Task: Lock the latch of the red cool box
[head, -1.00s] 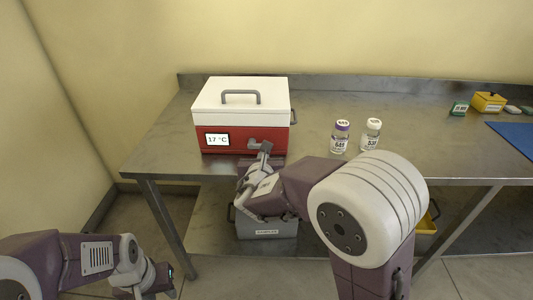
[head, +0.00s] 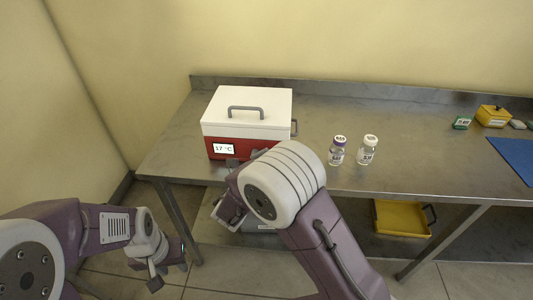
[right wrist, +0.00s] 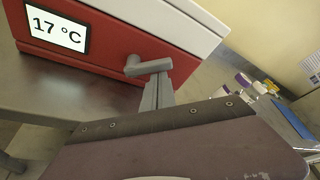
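The red cool box (head: 231,149) stands on the metal table with its white lid (head: 245,111) down. Its front display reads 17 °C. In the right wrist view, the red front (right wrist: 103,52) carries a grey latch (right wrist: 150,67), whose lever points right from its pivot. A grey finger of my right gripper (right wrist: 158,93) is right at the lever's free end; whether it touches is unclear. In the head view my right arm hides the latch and that gripper. My left gripper (head: 168,268) hangs low left of the table, away from the box; its opening is unclear.
A yellow tray (head: 402,218) sits on the lower shelf.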

